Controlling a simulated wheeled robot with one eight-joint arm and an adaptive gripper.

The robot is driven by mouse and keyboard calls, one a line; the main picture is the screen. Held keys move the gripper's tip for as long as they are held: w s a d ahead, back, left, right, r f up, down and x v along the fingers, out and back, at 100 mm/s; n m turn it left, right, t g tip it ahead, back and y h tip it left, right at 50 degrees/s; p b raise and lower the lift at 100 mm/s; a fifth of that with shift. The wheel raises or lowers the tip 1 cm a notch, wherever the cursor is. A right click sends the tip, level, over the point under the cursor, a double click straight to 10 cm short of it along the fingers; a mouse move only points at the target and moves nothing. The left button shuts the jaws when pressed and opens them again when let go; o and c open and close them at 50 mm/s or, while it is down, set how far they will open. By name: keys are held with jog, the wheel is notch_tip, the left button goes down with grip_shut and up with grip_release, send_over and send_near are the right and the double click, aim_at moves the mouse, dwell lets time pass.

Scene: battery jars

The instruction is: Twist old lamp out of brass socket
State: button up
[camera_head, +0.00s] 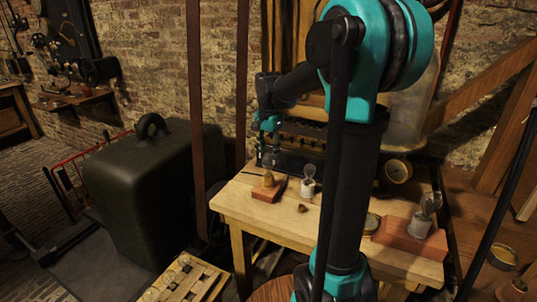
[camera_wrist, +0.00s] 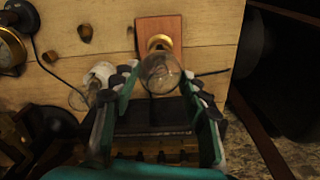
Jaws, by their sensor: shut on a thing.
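The old lamp (camera_wrist: 161,74), a clear glass bulb, sits between my fingers in the wrist view. Just beyond it is the brass socket (camera_wrist: 159,42) on a reddish wooden block (camera_wrist: 158,24). In the head view the brass socket (camera_head: 269,180) stands on its block (camera_head: 266,193) at the table's left end, directly below my gripper (camera_head: 270,156). My gripper (camera_wrist: 158,78) is shut on the lamp's glass, one finger on each side. The lamp lines up with the socket; whether its base is still seated in it I cannot tell.
A white holder with another bulb (camera_head: 308,186) stands close to the right of the block, near my finger in the wrist view (camera_wrist: 99,74). Another bulb (camera_head: 430,203) stands on a red block at the table's (camera_head: 250,222) right end. A small brown piece (camera_head: 302,208) lies between.

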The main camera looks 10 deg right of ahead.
jog(key=n, duration=0.3)
jog(key=n, duration=0.4)
jog(key=shift+n, duration=1.2)
jog(key=n, duration=0.5)
jog(key=shift+r, duration=0.5)
jog(key=shift+c, duration=0.2)
jog(key=shift+r, duration=0.35)
jog(key=shift+r, duration=0.35)
